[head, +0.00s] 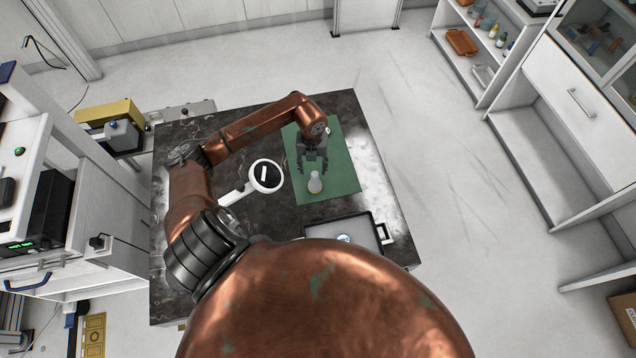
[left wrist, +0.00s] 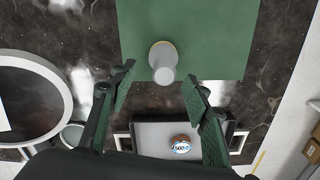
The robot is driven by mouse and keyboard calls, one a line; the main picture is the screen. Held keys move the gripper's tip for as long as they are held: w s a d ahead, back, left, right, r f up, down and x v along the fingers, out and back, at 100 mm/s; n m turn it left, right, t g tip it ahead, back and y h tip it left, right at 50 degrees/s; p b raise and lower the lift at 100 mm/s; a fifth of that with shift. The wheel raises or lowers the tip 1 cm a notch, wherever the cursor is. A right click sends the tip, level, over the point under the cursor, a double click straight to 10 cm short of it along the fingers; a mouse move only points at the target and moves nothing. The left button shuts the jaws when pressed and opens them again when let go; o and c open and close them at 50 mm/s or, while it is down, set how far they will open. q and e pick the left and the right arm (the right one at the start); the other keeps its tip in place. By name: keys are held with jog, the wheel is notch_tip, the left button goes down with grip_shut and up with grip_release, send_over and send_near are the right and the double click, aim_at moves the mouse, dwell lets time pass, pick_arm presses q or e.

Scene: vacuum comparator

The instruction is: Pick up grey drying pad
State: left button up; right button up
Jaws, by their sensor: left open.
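A small grey, rounded knob-like piece with a yellowish rim, which fits the grey drying pad (head: 315,184), stands on the green mat (head: 342,160). It also shows in the left wrist view (left wrist: 163,62), near the edge of the mat. My left gripper (head: 313,170) is open and points down over the mat, close to this piece. In the left wrist view, my two fingers (left wrist: 157,83) are spread and empty, with the piece beyond and between their tips. I cannot tell the exact height gap. My right gripper is not in view.
A white ring-shaped magnifier (head: 277,184) lies left of the mat. A dark-rimmed tray (head: 377,226) holds a round labelled weight (left wrist: 181,144).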

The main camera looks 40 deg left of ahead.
aim_at(315, 179)
pick_arm(q)
jog(key=shift+f, duration=0.9)
jog(key=f, duration=0.1)
jog(key=f+p, duration=0.1)
jog(key=f, duration=0.1)
jog(key=d+f, duration=0.1)
jog(key=f, duration=0.1)
jog(key=shift+w+f, duration=0.1)
jog(key=shift+a+f+p, duration=0.1)
jog(key=shift+f+p, duration=0.2)
jog(key=shift+f, duration=0.2)
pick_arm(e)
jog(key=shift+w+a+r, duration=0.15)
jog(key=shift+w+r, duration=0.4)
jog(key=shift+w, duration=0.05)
pick_arm(q)
jog(key=shift+c, duration=0.6)
jog(key=shift+c, duration=0.7)
grip_shut()
